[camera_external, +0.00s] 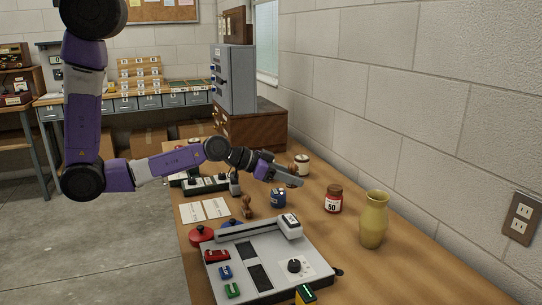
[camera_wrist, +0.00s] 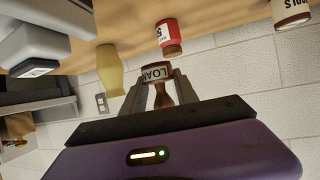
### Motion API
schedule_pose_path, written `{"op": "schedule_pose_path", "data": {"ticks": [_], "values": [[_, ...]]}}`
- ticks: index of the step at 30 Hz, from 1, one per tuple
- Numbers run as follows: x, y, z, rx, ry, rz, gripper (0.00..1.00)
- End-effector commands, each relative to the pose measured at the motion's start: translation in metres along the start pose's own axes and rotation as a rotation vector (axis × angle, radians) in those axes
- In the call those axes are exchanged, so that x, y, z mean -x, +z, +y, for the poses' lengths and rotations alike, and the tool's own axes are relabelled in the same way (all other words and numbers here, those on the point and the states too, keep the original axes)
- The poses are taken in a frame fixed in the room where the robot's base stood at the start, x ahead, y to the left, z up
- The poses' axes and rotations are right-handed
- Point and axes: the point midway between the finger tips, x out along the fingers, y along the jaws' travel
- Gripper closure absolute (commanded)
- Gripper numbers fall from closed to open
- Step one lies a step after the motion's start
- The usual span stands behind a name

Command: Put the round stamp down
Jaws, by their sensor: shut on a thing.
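The round stamp (camera_wrist: 157,73), a brown turned piece with a pale "LOAN" label on its wide end, is between the two fingers of my gripper (camera_wrist: 160,84) in the wrist view. Its narrower handle points toward the palm, its wide end toward the tabletop. In the external view my gripper (camera_external: 296,179) reaches over the wooden table (camera_external: 400,272); a small brown piece (camera_external: 291,168) at its fingers is probably the stamp, mostly hidden. I cannot tell whether the stamp touches the table. Another brown wooden stamp-like piece (camera_external: 247,207) stands left of my gripper.
A blue jar (camera_external: 278,198), a red "50" jar (camera_external: 333,200) and a yellow vase (camera_external: 373,220) stand nearby. A white jar (camera_external: 302,164) stands behind my gripper. A grey device (camera_external: 281,264) fills the front; clear wood lies right of the vase.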

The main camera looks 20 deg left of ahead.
Motion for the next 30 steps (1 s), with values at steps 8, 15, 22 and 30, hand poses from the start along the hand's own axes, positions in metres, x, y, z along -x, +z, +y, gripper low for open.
{"op": "schedule_pose_path", "data": {"ticks": [8,15,22,30], "values": [[-0.026,0.055,0.001,0.001,0.001,-0.002,1.00],[-0.035,0.072,0.001,0.000,0.000,-0.001,1.00],[-0.047,0.098,0.001,0.000,0.000,-0.001,1.00],[-0.048,0.100,0.000,0.000,-0.002,0.000,1.00]]}}
